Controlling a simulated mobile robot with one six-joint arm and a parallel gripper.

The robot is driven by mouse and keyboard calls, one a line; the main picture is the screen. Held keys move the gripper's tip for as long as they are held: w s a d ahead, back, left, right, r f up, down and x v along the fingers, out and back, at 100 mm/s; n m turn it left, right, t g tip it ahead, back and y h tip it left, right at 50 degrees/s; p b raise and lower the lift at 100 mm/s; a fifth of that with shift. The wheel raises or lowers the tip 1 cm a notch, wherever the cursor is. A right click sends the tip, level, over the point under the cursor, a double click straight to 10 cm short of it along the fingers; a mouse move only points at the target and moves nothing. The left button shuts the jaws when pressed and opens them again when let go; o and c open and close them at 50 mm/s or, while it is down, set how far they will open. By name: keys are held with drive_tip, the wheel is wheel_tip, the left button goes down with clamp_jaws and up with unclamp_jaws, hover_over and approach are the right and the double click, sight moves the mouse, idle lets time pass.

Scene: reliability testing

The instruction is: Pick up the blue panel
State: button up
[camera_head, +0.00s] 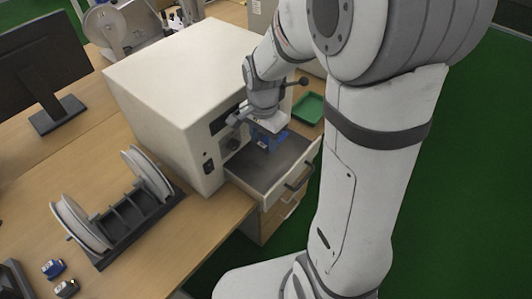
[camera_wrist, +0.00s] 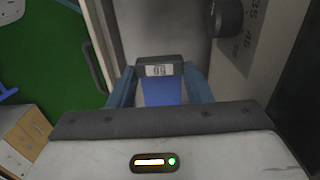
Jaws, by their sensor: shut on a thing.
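The blue panel (camera_wrist: 163,92) is a blue piece with a dark end bearing a white label; it sits between my gripper's two fingers in the wrist view. My gripper (camera_wrist: 158,88) is shut on it. In the head view my gripper (camera_head: 268,131) points down over the open drawer (camera_head: 268,172) of the white box-shaped machine, with the blue panel (camera_head: 262,141) at its fingertips. The panel is in or just above the drawer; I cannot tell whether it touches the drawer floor. My gripper hides part of the panel.
The white machine (camera_head: 180,85) stands left of my gripper. A green tray (camera_head: 308,107) lies to the right, behind the drawer. A rack with white reels (camera_head: 125,205), small blue and grey pieces (camera_head: 54,268) and a monitor (camera_head: 40,65) are on the wooden table (camera_head: 185,235).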

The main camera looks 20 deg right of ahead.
sight(264, 143)
wheel_tip(264, 143, up, 17)
drive_tip(key=shift+p, duration=0.4)
drive_tip(key=shift+r, duration=0.1)
drive_tip(key=shift+f+b, duration=8.45)
drive_tip(key=shift+f, duration=4.1)
